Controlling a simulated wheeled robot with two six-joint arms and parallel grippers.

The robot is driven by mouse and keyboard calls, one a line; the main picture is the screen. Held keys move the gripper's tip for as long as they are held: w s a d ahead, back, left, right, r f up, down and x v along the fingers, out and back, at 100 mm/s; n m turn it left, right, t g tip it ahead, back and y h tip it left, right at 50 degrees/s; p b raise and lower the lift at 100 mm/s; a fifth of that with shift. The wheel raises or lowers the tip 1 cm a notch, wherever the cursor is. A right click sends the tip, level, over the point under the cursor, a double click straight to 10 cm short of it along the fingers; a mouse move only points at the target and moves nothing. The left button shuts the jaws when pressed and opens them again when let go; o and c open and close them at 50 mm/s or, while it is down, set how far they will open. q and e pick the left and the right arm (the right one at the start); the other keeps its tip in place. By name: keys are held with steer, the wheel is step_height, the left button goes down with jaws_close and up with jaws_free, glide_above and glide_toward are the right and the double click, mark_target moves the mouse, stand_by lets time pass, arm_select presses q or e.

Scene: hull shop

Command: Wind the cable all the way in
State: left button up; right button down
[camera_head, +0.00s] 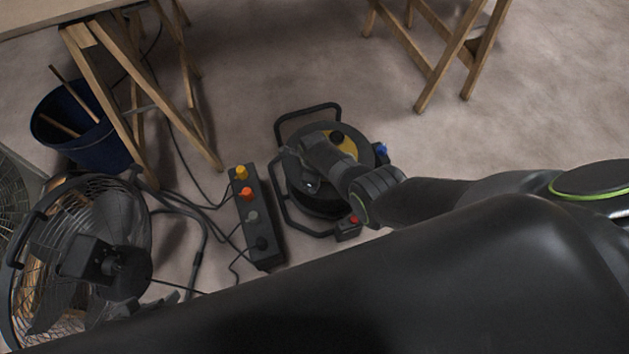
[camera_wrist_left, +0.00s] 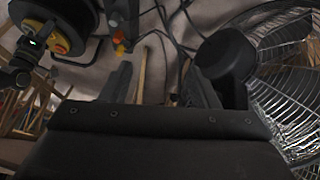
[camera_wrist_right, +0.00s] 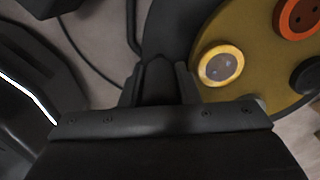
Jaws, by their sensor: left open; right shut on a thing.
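The cable reel (camera_head: 352,138) stands on the floor in the middle of the head view, with a black tube frame and a yellow face. The right wrist view shows the yellow face (camera_wrist_right: 232,98) with round sockets close up. My right gripper (camera_wrist_right: 159,88) is shut on the reel's black crank handle (camera_wrist_right: 160,72) beside the face. My arm hides part of the reel. My left gripper (camera_wrist_left: 160,88) is open and empty; the reel (camera_wrist_left: 45,38) shows at the upper left of its view. A thin black cable (camera_wrist_right: 88,52) runs near the reel; its far end is not clear.
A floor fan (camera_head: 85,255), a blue bucket (camera_head: 75,140) and wooden trestles (camera_head: 150,90) stand further left. Open floor (camera_head: 540,110) lies to the right.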

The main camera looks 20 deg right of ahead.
steer(key=c, duration=1.1)
jaws_free()
steer(key=shift+a, duration=0.1)
steer(key=shift+r, duration=0.1)
step_height(320, 180, up, 9)
steer(key=p, duration=0.6)
steer(key=shift+p, duration=0.3)
arm_select(q)
steer(key=s+a+f+g+y+p, duration=0.1)
steer(key=s+a+f+g+p, duration=0.1)
steer(key=f, duration=0.6)
steer(key=s+a+f+g+p, duration=0.2)
steer(key=s+f, duration=0.3)
steer(key=f, duration=0.4)
steer(key=shift+s+g+y, duration=0.15)
steer(key=shift+g+y, duration=0.25)
steer(key=shift+g, duration=0.1)
arm_select(e)
step_height(320, 180, up, 8)
steer(key=shift+r, duration=0.1)
